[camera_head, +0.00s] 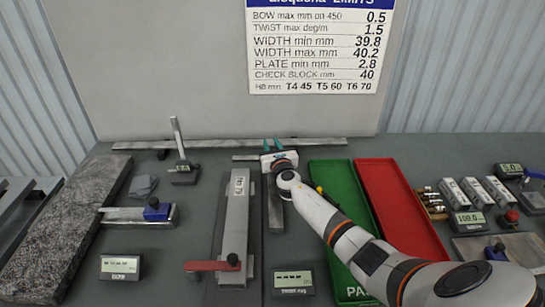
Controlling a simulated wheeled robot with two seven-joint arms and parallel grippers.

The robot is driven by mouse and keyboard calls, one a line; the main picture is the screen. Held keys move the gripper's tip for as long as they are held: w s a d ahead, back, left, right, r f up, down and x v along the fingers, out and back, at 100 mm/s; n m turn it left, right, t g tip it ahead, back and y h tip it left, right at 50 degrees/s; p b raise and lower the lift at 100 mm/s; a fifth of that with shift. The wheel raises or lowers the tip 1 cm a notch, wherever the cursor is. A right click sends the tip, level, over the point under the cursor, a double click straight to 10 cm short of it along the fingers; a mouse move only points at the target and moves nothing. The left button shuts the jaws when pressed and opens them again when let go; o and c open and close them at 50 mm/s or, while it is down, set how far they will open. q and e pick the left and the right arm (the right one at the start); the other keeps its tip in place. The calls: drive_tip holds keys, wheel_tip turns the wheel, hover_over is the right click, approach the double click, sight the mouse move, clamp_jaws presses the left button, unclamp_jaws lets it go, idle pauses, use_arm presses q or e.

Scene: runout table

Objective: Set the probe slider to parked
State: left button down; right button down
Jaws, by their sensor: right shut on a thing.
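My right gripper (277,152), with teal fingertips, is shut at the far end of a narrow grey rail (275,212) in the middle of the table. What it grips is mostly hidden; it appears to be the probe slider, and a pale piece shows at the fingers. The rail runs toward the front, to the right of a long grey bar (236,225) with a white tag. A small dark display (293,282) stands near the front of the rail; its reading is not legible. My left gripper is not in view.
A red lever (208,266) crosses the front of the grey bar. A green tray (337,187) and a red tray (392,195) lie right, partly under my right arm. A granite block (70,215) and blue-knobbed gauge (140,214) stand left. Check blocks (453,192) stand far right.

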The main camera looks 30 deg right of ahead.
drive_tip(key=c, duration=1.3)
unclamp_jaws()
drive_tip(key=shift+w+d+r, duration=0.1)
drive_tip(key=shift+d+r, duration=0.05)
drive_tip(key=shift+o, duration=0.8)
drive_tip(key=shift+w+f, duration=0.15)
drive_tip(key=shift+f, duration=0.05)
drive_tip(key=shift+s, duration=0.35)
drive_tip(key=p+v, duration=0.1)
drive_tip(key=v, duration=1)
drive_tip(key=shift+s+p, duration=0.2)
drive_tip(key=shift+p, duration=0.2)
drive_tip(key=shift+r, duration=0.1)
